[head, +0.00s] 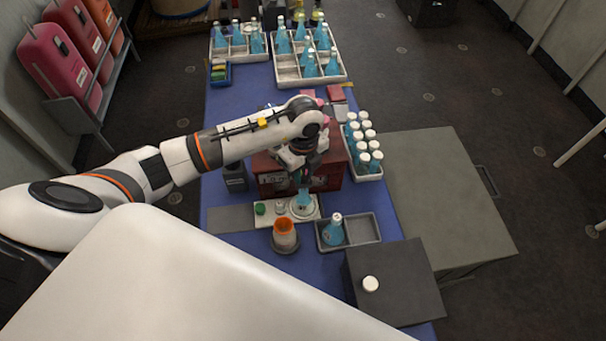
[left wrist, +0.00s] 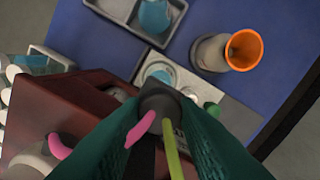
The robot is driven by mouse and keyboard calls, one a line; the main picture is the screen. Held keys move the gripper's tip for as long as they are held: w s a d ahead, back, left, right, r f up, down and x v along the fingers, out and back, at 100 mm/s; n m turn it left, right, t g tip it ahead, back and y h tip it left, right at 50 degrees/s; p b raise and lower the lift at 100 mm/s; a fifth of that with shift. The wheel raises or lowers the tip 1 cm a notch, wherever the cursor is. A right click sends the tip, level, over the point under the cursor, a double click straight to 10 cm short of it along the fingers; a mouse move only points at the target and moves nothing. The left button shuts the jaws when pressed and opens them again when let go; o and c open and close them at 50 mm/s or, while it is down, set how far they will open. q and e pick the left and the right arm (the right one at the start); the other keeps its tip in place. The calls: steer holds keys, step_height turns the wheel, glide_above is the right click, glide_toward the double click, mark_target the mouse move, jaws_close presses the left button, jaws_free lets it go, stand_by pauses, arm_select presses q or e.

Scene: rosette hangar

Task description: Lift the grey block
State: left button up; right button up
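My left gripper (head: 303,176) points down over the middle of the blue table, in front of a dark red box. In the left wrist view its dark green fingers (left wrist: 162,105) run close together toward a dark grey part at their tips. I cannot tell whether that part is a held block or the fingertips themselves. A blue flask (head: 304,198) stands on a white plate just below the gripper. A small dark grey block (head: 235,178) stands left of the red box, apart from the gripper. A larger dark grey block (head: 412,275) with a white cap on top is at the front right.
The red box (head: 330,172) is close behind the gripper. An orange-mouthed grey cup (head: 285,238) and a grey tray (head: 363,229) holding a flask stand in front. Racks of flasks (head: 290,72) fill the back, with bottles (head: 363,150) at the right. A grey side table (head: 440,200) is bare.

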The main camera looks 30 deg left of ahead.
stand_by(0.4)
arm_select(q)
steer(key=shift+r+p, duration=2)
steer(key=shift+r, duration=0.55)
steer(key=shift+f, duration=0.1)
steer(key=o, duration=0.8)
steer(key=shift+c, duration=0.2)
step_height(320, 180, up, 7)
steer(key=p, duration=0.5)
steer(key=shift+f, duration=0.1)
